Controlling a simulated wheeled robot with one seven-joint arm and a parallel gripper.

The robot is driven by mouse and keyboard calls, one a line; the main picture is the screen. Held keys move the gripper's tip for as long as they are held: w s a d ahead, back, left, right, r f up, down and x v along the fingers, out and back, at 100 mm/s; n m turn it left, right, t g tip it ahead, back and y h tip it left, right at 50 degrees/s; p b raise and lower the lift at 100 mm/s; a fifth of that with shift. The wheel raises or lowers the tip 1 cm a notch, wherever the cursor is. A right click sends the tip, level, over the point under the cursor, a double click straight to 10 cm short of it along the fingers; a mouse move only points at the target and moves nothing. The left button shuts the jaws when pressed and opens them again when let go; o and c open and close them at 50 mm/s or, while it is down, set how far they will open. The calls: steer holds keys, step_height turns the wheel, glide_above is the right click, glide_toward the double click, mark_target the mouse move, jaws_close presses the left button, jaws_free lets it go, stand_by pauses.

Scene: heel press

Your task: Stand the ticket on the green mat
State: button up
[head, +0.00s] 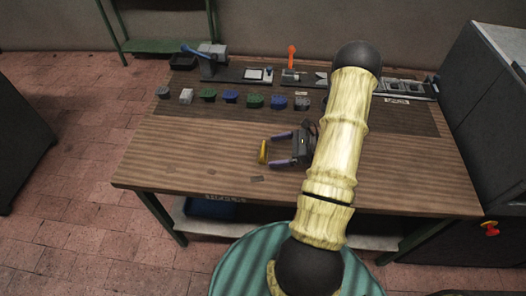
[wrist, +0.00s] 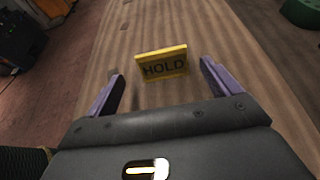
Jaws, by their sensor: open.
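The ticket is a small yellow plate (wrist: 162,64) marked HOLD in the wrist view. It appears to stand upright on the wooden table, and it also shows in the head view as a narrow yellow shape (head: 263,152). My gripper (head: 275,150) is open, with its purple fingers pointing left toward the ticket. In the wrist view the fingertips (wrist: 160,72) lie on either side of the ticket, with a gap on both sides. I cannot make out a green mat in either view; my arm hides part of the table.
A row of small coloured blocks (head: 255,100) crosses the dark strip behind my gripper. A press with a blue lever (head: 212,58) and a fixture with an orange handle (head: 291,60) stand at the back. A small dark patch (head: 257,179) lies near the front edge. The table's left side is clear.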

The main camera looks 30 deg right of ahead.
mark_target(265, 151)
steer(key=shift+a, duration=0.15)
steer(key=shift+w+p+x, duration=0.2)
steer(key=shift+p+x, duration=0.5)
steer(key=shift+x, duration=1.95)
steer(key=c, duration=1.1)
steer(key=shift+r, duration=0.1)
step_height(265, 151, up, 10)
steer(key=shift+f+b, duration=0.1)
steer(key=shift+b, duration=0.35)
